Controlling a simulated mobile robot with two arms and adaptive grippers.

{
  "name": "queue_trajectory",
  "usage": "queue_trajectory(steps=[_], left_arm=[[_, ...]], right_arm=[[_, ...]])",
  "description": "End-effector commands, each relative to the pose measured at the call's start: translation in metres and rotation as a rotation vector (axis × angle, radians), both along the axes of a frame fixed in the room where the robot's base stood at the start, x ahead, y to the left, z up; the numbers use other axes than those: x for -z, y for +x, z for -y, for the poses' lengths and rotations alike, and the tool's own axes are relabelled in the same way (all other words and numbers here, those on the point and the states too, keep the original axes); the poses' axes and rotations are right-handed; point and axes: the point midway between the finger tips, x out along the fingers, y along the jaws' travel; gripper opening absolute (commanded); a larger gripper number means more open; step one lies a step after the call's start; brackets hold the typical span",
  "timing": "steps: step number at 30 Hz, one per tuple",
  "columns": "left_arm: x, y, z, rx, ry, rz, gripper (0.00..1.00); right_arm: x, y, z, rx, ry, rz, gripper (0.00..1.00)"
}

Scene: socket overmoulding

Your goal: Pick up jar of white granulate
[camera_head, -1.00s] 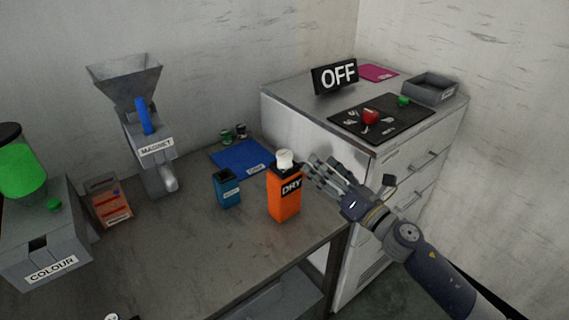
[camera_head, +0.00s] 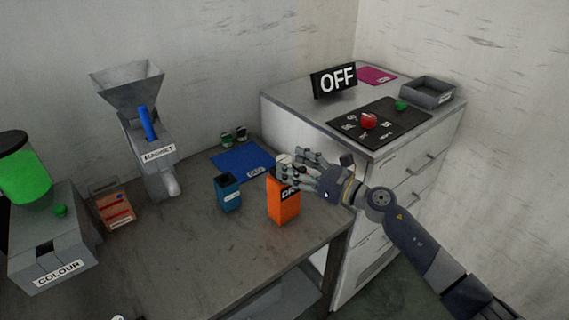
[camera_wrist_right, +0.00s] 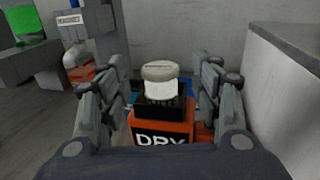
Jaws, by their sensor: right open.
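A jar of white granulate with a pale lid (camera_wrist_right: 160,80) stands in the top of the orange DRY container. In the head view it shows only in part (camera_head: 284,160), behind my fingers. The orange container (camera_head: 284,208) stands upright near the table's right end; it also shows in the right wrist view (camera_wrist_right: 161,130). My right gripper (camera_head: 296,170) is open at the top of the container. In the right wrist view its fingers (camera_wrist_right: 165,88) stand on both sides of the jar, with gaps visible.
A blue bin (camera_head: 228,194) stands left of the orange container, with a blue mat (camera_head: 240,162) behind. The grey MAGNET hopper (camera_head: 150,150) and COLOUR machine (camera_head: 50,245) are further left. A metal cabinet (camera_head: 400,185) stands close on the right.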

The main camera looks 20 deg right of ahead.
Motion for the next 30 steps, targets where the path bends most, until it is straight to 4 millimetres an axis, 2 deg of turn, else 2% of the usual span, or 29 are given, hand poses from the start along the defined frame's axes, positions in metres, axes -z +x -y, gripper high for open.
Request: queue_trajectory(steps=[2,6,15,17,22,30], left_arm=[[-0.011,0.0,0.0,0.0,0.0,0.0,0.0],[-0.013,0.0,0.0,0.0,0.0,0.0,0.0],[-0.013,0.0,0.0,-0.002,0.0,0.001,0.0],[-0.013,0.0,0.0,-0.002,0.001,0.001,0.0],[-0.013,0.0,-0.001,-0.003,0.0,0.001,0.0],[-0.013,0.001,-0.001,-0.003,0.0,0.001,0.0]], right_arm=[[-0.008,0.011,-0.008,0.0,0.005,0.002,0.59],[-0.004,0.025,-0.017,0.001,0.001,0.002,0.59],[-0.002,0.028,-0.019,0.001,0.001,0.001,0.59],[-0.002,0.028,-0.019,0.001,0.001,0.001,0.48],[-0.002,0.028,-0.019,0.001,0.001,0.001,0.1],[-0.002,0.028,-0.019,0.001,0.001,0.001,0.1]])
